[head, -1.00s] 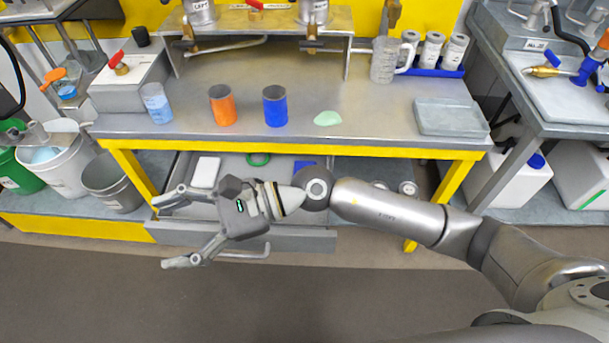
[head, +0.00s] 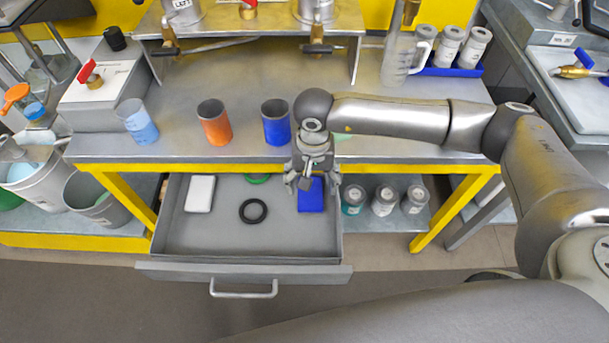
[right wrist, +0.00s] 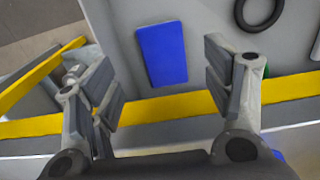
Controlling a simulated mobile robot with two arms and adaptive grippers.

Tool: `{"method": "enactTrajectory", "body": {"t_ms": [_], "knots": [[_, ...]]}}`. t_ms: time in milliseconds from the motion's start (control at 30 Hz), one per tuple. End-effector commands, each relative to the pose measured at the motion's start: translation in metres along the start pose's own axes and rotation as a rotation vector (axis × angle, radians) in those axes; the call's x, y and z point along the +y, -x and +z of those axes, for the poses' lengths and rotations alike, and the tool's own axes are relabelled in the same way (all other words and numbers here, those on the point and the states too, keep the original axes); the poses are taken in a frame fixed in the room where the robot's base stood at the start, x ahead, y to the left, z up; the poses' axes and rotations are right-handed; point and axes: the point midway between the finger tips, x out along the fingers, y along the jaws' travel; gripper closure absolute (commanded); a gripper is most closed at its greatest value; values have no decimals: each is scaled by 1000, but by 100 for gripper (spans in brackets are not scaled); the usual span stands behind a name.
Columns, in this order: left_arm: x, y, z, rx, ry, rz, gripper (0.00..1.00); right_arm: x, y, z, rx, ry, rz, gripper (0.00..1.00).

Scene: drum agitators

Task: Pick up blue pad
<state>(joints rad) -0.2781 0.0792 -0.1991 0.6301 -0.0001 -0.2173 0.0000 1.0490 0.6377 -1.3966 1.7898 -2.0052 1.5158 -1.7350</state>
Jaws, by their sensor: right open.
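The blue pad (head: 311,196) lies flat in the open drawer (head: 190,236), near its right wall. It also shows whole in the right wrist view (right wrist: 162,54), between and beyond my fingers. My right gripper (head: 311,188) points down over the pad's back part and hides some of it in the head view. In the right wrist view the right gripper (right wrist: 160,92) has its two fingers wide apart with nothing between them. It is above the pad and apart from it. My left gripper is not in view.
The drawer also holds a white block (head: 200,193), a black ring (head: 253,211) and a green ring (head: 257,179). Orange (head: 214,122) and blue (head: 275,122) cups stand on the tabletop above.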

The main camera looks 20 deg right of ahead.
Motion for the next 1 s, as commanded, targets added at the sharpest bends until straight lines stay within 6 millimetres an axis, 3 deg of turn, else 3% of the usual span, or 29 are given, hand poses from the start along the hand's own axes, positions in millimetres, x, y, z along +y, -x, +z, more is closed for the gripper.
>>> {"method": "enactTrajectory", "body": {"t_ms": [67, 167, 333, 467, 600, 800, 1000], "knots": [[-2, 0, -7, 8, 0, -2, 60, 2, -5, 0, 1, 2, 8, 27], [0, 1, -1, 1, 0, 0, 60, 2, -20, 0, -2, 0, 9, 27], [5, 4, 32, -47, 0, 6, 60, 1, -45, 0, 0, 1, 6, 27], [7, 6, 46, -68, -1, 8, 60, 1, -56, 0, 0, 1, 5, 27], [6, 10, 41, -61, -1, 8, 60, 1, -68, 2, -2, 0, 6, 27], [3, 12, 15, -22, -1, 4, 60, 0, -99, 2, -1, -2, 5, 27], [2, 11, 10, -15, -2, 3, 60, -1, -108, 2, 1, 0, 3, 27]]}}
